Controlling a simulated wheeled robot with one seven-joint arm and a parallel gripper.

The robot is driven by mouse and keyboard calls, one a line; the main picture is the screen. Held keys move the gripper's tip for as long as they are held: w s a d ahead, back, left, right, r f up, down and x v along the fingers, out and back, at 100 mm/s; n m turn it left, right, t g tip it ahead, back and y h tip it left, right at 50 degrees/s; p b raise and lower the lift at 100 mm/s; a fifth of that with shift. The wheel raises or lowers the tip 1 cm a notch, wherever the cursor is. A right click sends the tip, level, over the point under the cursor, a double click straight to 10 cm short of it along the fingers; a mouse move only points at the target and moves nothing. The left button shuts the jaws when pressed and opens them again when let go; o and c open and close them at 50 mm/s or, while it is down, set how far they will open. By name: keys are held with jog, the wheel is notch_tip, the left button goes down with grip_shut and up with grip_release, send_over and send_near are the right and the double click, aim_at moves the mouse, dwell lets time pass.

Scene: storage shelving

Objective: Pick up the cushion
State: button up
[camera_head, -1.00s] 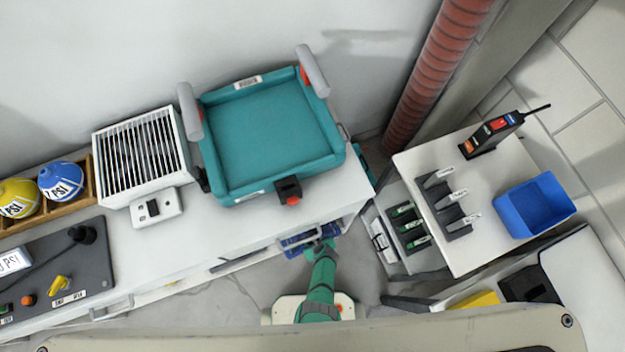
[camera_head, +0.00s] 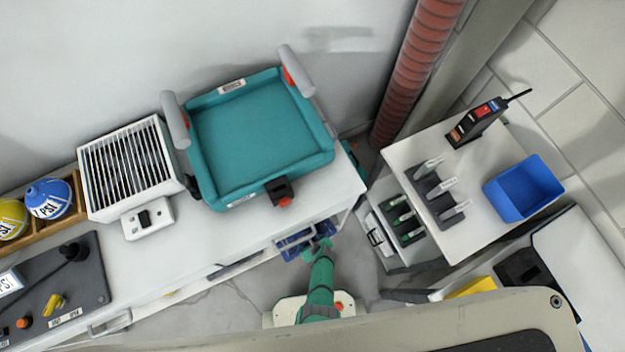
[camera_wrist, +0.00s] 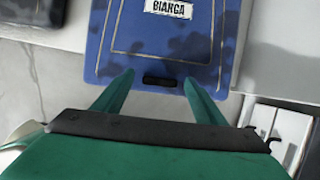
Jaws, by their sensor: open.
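A flat blue item (camera_wrist: 165,45) with gold lines, dark blotches and a white name label fills the top middle of the wrist view. It has a dark slot near its close edge. It may be the cushion, but I cannot tell for sure. In the head view the blue item (camera_head: 308,240) shows partly, low at the front of the white counter. My gripper (camera_wrist: 159,79) is open, its two green fingers reaching the close edge of the item, one toward each side of the slot.
A teal tray (camera_head: 200,150) with grey handles and a white vented box (camera_head: 128,170) stand on the white counter (camera_head: 215,240). A blue bin (camera_head: 523,188) and a black handheld device (camera_head: 476,122) stand on the right cabinet. Grey floor shows between.

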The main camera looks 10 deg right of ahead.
jog(key=v, duration=1)
jog(key=shift+r, duration=0.3)
